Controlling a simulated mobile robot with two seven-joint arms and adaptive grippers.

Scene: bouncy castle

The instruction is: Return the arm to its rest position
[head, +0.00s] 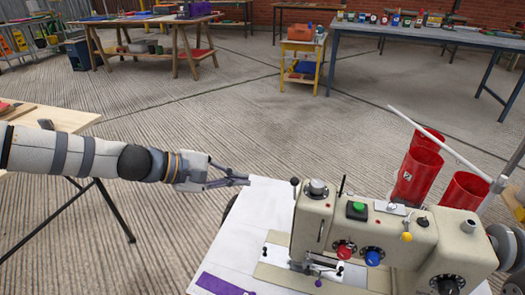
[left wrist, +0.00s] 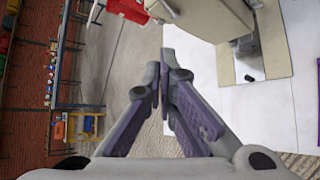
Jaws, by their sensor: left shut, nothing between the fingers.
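My left gripper (head: 246,180) reaches in from the left in the head view. Its fingers are shut and empty, just off the left edge of the white sewing table (head: 262,205). In the left wrist view the shut fingers (left wrist: 165,88) point toward the sewing machine, with nothing between them. The beige sewing machine (head: 410,235) stands on the white table to the right of the gripper, apart from it. It also shows at the top of the left wrist view (left wrist: 205,18). My right gripper is not seen.
Red thread cones (head: 417,178) stand behind the machine. Purple cloth (head: 220,284) lies at the white table's front edge. A wooden table (head: 60,117) is at the left under my arm. Workbenches and a yellow cart (head: 301,65) stand farther back. The concrete floor between is open.

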